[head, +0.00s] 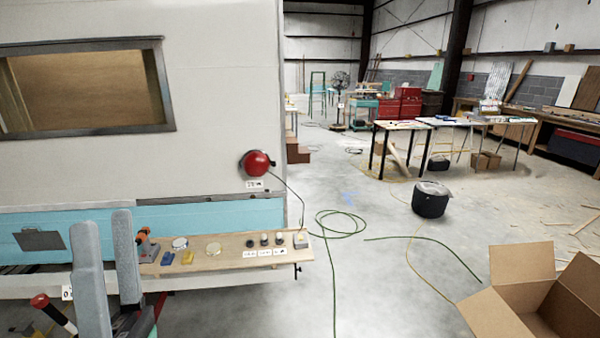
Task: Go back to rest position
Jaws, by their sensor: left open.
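My left gripper (105,234) is at the lower left of the head view. Its two grey fingers point up and stand apart with nothing between them. It is in front of the left end of a wooden shelf board (225,256) along the camper's side. From this single view I cannot tell how far it is from the board. My right gripper is not in view.
A red round fixture (257,163) sits on the camper wall (215,100). An open cardboard box (520,265) is lower right; a green hose (333,270) crosses the floor.

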